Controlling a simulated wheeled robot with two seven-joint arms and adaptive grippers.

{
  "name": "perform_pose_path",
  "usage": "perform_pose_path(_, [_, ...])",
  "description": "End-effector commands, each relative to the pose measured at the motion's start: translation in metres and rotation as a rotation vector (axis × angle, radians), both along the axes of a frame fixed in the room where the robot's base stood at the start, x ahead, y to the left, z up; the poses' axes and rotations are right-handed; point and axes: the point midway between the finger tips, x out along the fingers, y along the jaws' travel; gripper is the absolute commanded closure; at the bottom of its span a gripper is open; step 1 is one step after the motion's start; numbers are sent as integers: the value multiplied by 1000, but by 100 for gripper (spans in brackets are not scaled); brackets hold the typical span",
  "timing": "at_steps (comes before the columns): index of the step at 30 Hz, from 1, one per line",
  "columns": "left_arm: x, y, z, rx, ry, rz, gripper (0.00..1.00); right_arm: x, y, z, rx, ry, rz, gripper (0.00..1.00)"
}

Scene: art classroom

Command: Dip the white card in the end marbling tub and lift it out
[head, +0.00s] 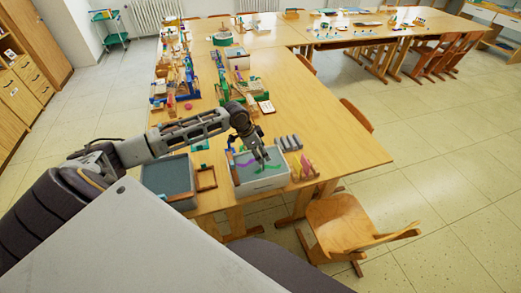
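I cannot make out the white card for certain. A pale sheet (266,107) lies farther back on the table. My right gripper is out of view.
A second tub (178,204) with a plain dark surface stands to the left, with a small wooden frame (206,178) between the tubs. Grey blocks (289,142) and wooden racks (303,167) stand right of the marbling tub. A chair (342,224) is at the right. The table's right side is clear.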

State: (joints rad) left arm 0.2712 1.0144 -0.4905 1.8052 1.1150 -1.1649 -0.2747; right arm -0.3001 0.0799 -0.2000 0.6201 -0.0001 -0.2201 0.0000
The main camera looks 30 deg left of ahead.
Motion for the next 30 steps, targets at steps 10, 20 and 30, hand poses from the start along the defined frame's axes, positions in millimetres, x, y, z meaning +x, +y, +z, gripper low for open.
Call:
perform_pose_path(10, [0, 0, -15, 0, -1, -1, 43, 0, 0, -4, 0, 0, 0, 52])
perform_pose_path(20, [0, 0, -30, -1, 1, 0, 43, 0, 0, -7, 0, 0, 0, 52])
perform_pose_path(30, [0, 0, -44, -1, 0, 0, 43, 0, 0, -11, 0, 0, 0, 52])
